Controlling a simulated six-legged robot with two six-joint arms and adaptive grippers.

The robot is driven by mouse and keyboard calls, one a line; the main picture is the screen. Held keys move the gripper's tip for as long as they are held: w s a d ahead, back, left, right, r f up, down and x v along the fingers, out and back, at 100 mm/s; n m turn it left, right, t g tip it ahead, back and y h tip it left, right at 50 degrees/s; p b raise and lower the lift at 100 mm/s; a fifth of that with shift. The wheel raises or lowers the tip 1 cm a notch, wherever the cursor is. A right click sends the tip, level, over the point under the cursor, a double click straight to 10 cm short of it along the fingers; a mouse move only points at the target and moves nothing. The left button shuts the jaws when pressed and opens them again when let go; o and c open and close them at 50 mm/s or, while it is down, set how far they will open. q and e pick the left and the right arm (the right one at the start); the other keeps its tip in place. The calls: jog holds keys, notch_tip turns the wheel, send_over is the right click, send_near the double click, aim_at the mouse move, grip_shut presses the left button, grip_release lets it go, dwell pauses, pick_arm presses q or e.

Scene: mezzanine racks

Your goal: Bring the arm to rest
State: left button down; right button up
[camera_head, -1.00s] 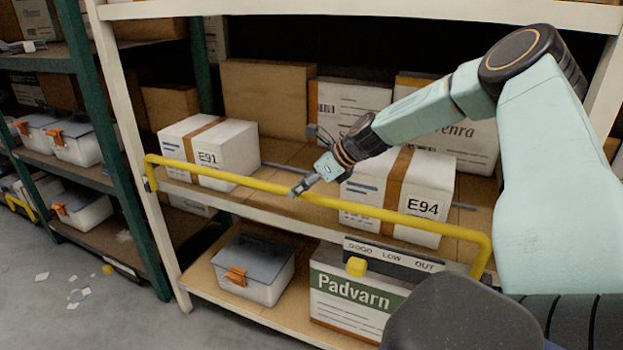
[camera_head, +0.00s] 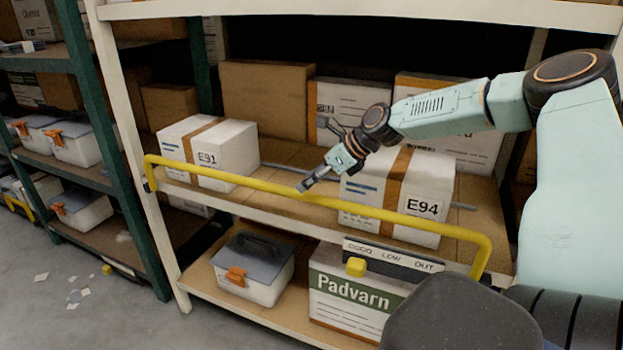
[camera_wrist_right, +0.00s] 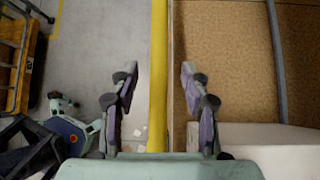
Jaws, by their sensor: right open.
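My right gripper (camera_head: 314,160) is open and empty at the front of the middle shelf, by the yellow rail (camera_head: 225,175). One finger points down towards the rail. In the wrist view the gripper (camera_wrist_right: 157,72) has its fingers spread, with the yellow rail (camera_wrist_right: 158,40) running in the picture between them. I cannot tell whether the fingertips touch the rail. The white box E94 (camera_head: 428,185) is just right of the gripper, and the white box E91 (camera_head: 235,150) is to its left. My left gripper is out of view.
A label plate with a yellow slider (camera_head: 356,267) hangs below the rail's right part. A grey-lidded bin (camera_head: 265,287) and the Padvarn box (camera_head: 342,318) stand on the lower shelf. Brown and white cartons line the back.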

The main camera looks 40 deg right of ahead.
dwell(0.4)
jog(key=shift+w+n, duration=0.1)
jog(key=shift+n, duration=0.3)
jog(key=w+a+r+n+t+h, duration=0.25)
jog(key=w+a+n, duration=0.2)
jog(key=n, duration=0.55)
jog(key=s+a+f+n+g, duration=0.2)
jog(key=s+a+f+n, duration=0.4)
jog(key=a+f+n, duration=0.5)
jog(key=s+a+f+n+g, duration=0.2)
jog(key=s+f, duration=0.4)
jog(key=s, duration=0.5)
jog(key=s+a+f+n+g+h, duration=0.1)
jog(key=s+a+f+n+g, duration=0.2)
jog(key=s, duration=0.9)
jog(key=s+a+f+n+g, duration=0.3)
jog(key=s+a+f, duration=0.3)
jog(key=s, duration=0.5)
notch_tip(320, 180, down, 3)
jog(key=shift+s+a+r+n, duration=0.2)
jog(key=shift+s+a+n, duration=0.15)
jog(key=shift+n, duration=0.45)
